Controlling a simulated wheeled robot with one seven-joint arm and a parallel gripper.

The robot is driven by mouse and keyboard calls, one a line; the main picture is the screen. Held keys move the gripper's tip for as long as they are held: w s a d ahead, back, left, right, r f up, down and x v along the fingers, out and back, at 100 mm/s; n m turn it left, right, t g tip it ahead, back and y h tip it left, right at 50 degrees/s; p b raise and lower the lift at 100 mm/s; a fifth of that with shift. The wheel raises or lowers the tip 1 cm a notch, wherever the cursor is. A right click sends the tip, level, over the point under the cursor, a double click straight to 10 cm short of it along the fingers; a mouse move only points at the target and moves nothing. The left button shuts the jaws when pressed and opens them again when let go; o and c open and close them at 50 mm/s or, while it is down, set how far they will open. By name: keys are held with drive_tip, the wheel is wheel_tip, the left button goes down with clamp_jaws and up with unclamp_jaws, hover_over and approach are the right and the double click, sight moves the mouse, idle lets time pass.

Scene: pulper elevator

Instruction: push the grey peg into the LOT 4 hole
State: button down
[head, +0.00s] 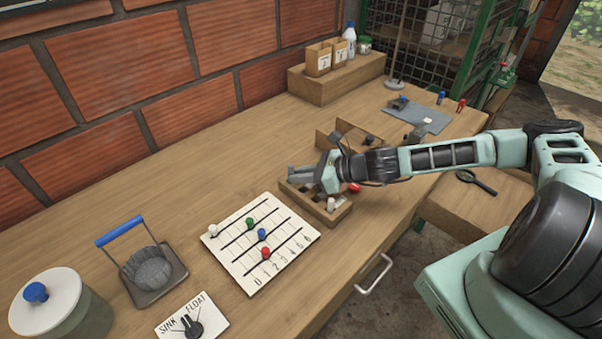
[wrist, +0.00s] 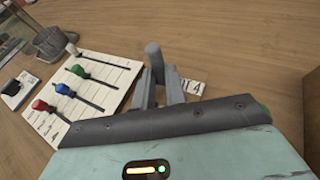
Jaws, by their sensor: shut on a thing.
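My gripper (head: 303,174) reaches left over the bench, above the wooden compartment tray (head: 330,219). In the wrist view my gripper (wrist: 161,82) is shut on the grey peg (wrist: 153,56), whose rounded end stands out beyond the fingertips. In the head view the peg cannot be told apart from the grey fingers. A white label (wrist: 193,87) ending in "4" shows just right of the fingers, its left part covered. The LOT 4 hole itself does not show; the fingers and gripper body hide that area.
A white slider board (head: 262,244) with coloured knobs lies left of the tray. A wire-handled basket (head: 147,270), a lidded pot (head: 55,303) and a SINK/FLOAT switch (head: 190,322) stand further left. A grey mat (head: 425,119) lies to the right.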

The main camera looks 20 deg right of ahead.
drive_tip(key=c, duration=1.4)
unclamp_jaws()
drive_tip(key=shift+o, duration=0.2)
drive_tip(key=b+v, duration=0.1)
drive_tip(key=v, duration=1.6)
drive_tip(key=shift+b, duration=0.3)
drive_tip(key=shift+s+d+r, duration=0.15)
